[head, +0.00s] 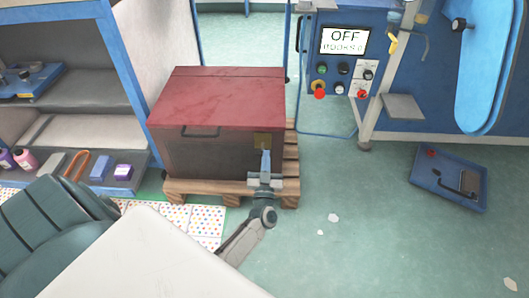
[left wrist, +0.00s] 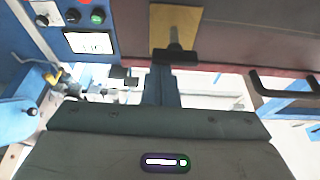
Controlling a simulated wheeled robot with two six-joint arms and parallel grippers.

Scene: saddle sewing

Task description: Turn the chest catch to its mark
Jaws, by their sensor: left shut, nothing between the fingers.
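The chest (head: 190,152) has a closed dark red lid (head: 225,92) and a dark brown front. Its catch shows as a brass plate (head: 262,138) high on the front, toward the right. In the left wrist view the brass plate (left wrist: 188,22) is at the top, with a small grey catch piece (left wrist: 175,38) standing out from it. My left gripper (head: 266,156) is shut and empty, with its fingertips right in front of the catch. In the wrist view its fingertips (left wrist: 170,58) overlap the catch's lower end; I cannot tell whether they touch. No mark can be made out. My right gripper is not in view.
The chest stands on a wooden pallet (head: 290,185). A shelf with bottles and small boxes (head: 90,185) is at left. A blue machine with an OFF screen (head: 344,41) stands behind at right. A blue tray (head: 447,178) lies on the open green floor at right.

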